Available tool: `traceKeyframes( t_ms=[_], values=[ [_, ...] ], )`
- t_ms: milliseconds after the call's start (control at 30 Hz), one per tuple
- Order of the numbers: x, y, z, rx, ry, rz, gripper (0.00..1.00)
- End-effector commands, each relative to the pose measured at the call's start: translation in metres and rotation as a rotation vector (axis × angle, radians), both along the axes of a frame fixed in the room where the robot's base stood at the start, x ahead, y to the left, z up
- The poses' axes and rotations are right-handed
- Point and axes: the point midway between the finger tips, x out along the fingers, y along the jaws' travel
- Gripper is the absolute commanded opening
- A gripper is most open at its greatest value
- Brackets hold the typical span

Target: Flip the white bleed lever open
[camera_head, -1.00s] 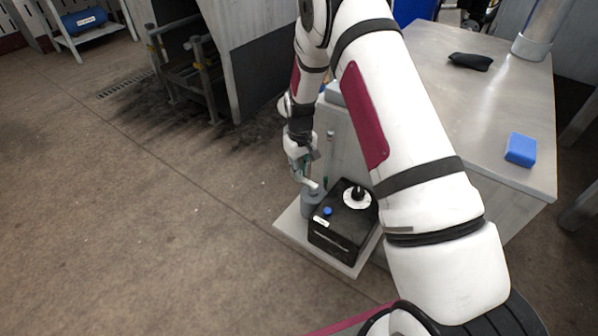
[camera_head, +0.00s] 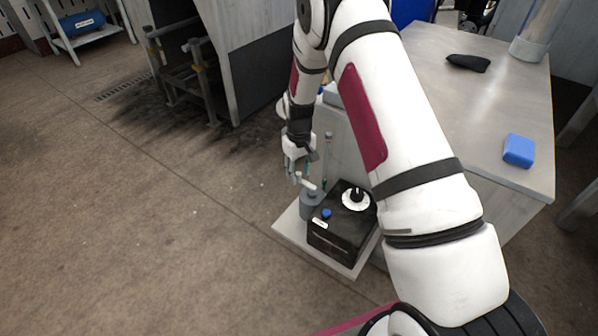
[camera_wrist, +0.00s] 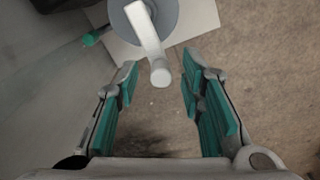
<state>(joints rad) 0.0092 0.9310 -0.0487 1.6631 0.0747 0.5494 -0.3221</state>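The white bleed lever (camera_wrist: 151,40) shows in the wrist view at the top centre, on top of a round grey body (camera_wrist: 170,12). Its rounded free end points down toward the space between my fingers. In the head view the lever (camera_head: 309,185) sits on the grey cylinder (camera_head: 309,205) beside a black box. My gripper (camera_wrist: 160,92) is open, its teal pads wide apart on either side of the lever's end, with no visible contact. In the head view my gripper (camera_head: 298,176) is just above and behind the lever, partly blurred by its small size.
The black box (camera_head: 335,243) with a blue button (camera_head: 326,213) and a black knob on a white dial (camera_head: 356,197) stands on a pale base plate (camera_head: 290,226). A metal bench (camera_head: 480,120) rises at the right. The floor at left is clear.

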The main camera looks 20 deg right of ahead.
Motion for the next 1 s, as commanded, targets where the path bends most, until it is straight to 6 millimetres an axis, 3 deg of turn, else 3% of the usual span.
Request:
traceKeyframes(
  t_ms=[600,800,1000],
  values=[
    [0.001,0.000,0.104,0.000,-0.003,-0.001,0.35],
    [0.000,0.000,0.117,0.000,-0.001,0.000,0.35],
    [0.000,0.000,0.118,0.000,0.000,0.000,0.35]
  ],
)
